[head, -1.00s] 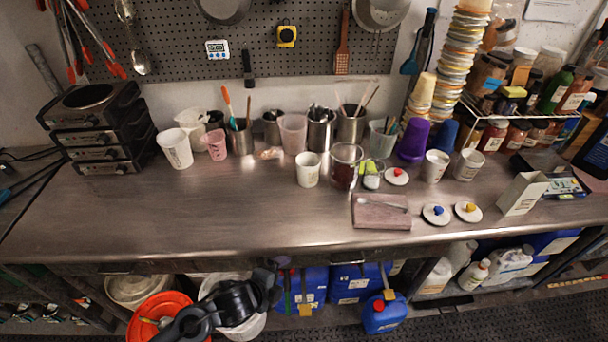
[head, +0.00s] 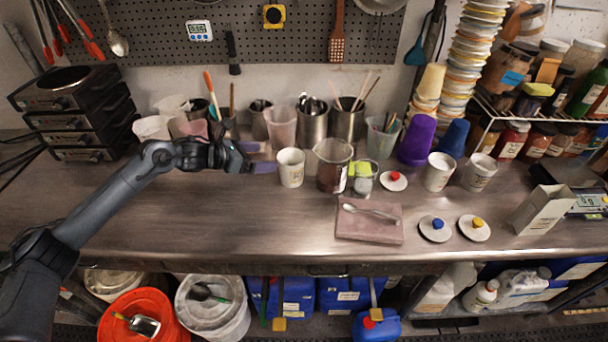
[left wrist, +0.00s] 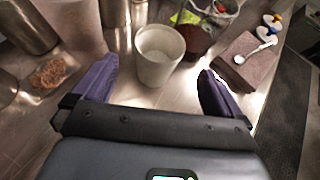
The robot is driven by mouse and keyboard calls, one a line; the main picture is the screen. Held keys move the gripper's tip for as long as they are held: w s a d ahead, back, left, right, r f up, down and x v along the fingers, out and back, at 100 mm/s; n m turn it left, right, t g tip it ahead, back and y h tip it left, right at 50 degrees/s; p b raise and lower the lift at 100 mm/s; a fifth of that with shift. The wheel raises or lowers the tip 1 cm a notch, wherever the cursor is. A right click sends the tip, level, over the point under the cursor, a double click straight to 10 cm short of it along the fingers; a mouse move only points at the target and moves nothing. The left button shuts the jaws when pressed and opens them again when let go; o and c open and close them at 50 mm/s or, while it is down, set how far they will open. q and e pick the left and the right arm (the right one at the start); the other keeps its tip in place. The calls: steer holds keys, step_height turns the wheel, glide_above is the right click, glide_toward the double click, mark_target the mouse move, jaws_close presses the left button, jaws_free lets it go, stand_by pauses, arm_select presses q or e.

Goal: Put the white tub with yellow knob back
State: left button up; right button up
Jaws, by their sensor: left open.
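A white lid with a yellow knob (head: 474,228) lies flat on the steel bench at the right. An open white tub (head: 291,168) stands upright left of a glass beaker; it also shows in the left wrist view (left wrist: 158,58). Two more open white tubs, one left (head: 438,172) and one right (head: 478,173), stand behind the lids. I cannot tell which tub the yellow-knob lid belongs to. My left gripper (head: 262,157) is open and empty, its purple fingers pointing at the first tub from its left. In the left wrist view the tub sits just beyond the fingertips. My right gripper is not in view.
White lids with a blue knob (head: 435,229) and a red knob (head: 393,181) lie nearby. The beaker (head: 331,168) stands close right of the first tub. A spoon lies on a pinkish slab (head: 369,225). Steel cups stand behind. The bench front at left centre is clear.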

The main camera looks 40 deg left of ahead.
arm_select(q)
glide_toward(301, 159)
steer(key=w, duration=0.1)
steer(key=shift+w+d+f+b, duration=0.3)
steer(key=shift+w+f+b, duration=0.05)
steer(key=shift+w+f, duration=0.1)
steer(key=shift+x, duration=1.95)
steer(key=shift+s+f, duration=0.1)
steer(key=shift+f, duration=0.05)
steer(key=shift+c, duration=0.5)
steer(key=c, duration=0.7)
steer(key=shift+c, duration=0.2)
